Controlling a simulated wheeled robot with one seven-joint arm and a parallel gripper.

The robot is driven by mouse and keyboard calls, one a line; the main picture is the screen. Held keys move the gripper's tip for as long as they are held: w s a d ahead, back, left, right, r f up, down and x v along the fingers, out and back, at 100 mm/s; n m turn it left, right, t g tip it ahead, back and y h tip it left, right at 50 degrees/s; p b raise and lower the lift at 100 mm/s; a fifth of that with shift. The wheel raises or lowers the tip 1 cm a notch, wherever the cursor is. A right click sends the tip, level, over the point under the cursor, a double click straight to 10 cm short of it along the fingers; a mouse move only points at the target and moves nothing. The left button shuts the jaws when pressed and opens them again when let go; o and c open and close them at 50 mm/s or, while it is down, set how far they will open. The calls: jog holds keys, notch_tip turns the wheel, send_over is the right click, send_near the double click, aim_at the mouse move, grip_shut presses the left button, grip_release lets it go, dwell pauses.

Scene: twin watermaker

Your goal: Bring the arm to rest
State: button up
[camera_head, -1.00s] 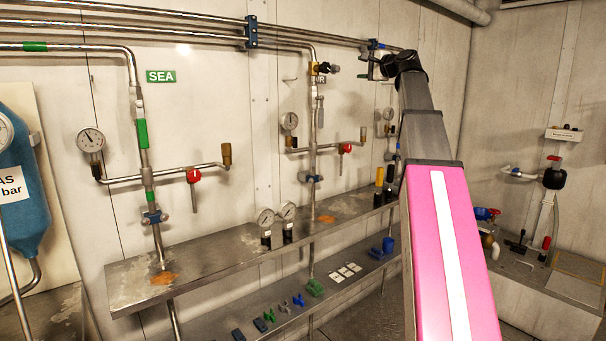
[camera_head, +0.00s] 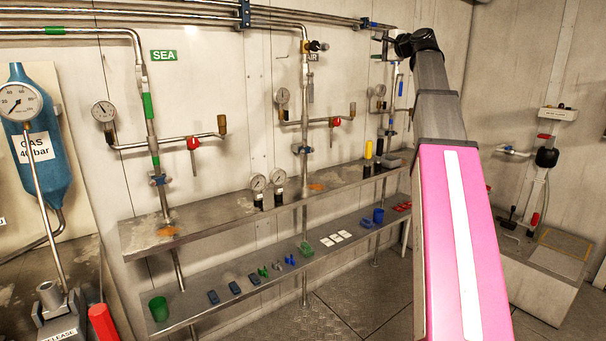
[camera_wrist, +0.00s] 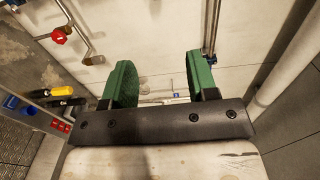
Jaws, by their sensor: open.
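My arm rises in the head view as a pink and grey column right of centre, its black wrist at the top. My gripper (camera_head: 384,42) is at its far end, small in that view, in front of the back wall near the upper pipes. In the wrist view my gripper (camera_wrist: 163,85) shows two green-padded fingers spread apart with nothing between them. Behind them are the pale wall and a thin vertical pipe (camera_wrist: 212,35).
A steel shelf (camera_head: 215,222) with gauges and a lower shelf (camera_head: 230,310) with small parts run along the wall. A blue gas bottle (camera_head: 40,150) stands left. A bench (camera_head: 530,285) with valves stands right. Pipes with red-handled valves line the wall.

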jog(key=s+a+f+n+g+h, duration=0.1)
jog(key=a+f+g+h, duration=0.1)
jog(key=f, duration=1.4)
jog(key=s+a+f+n+g+h, duration=0.1)
jog(key=s+a+f+n+g, duration=0.15)
jog(key=f, duration=1.35)
jog(key=a+f+n+g+h, duration=0.1)
jog(key=f+g+h, duration=0.15)
jog(key=f, duration=1.35)
jog(key=s+f+n+g+h, duration=0.2)
jog(key=s+f+n+g, duration=0.1)
jog(key=s+f, duration=0.9)
jog(key=s+a+f+n+g+h, duration=0.1)
jog(key=s+f+n+g+h, duration=0.2)
jog(key=s+f, duration=1)
notch_tip(320, 180, down, 7)
jog(key=shift+s+r+g, duration=0.1)
jog(key=shift+s+g, duration=0.2)
jog(key=shift+g, duration=0.4)
jog(key=shift+n, duration=0.25)
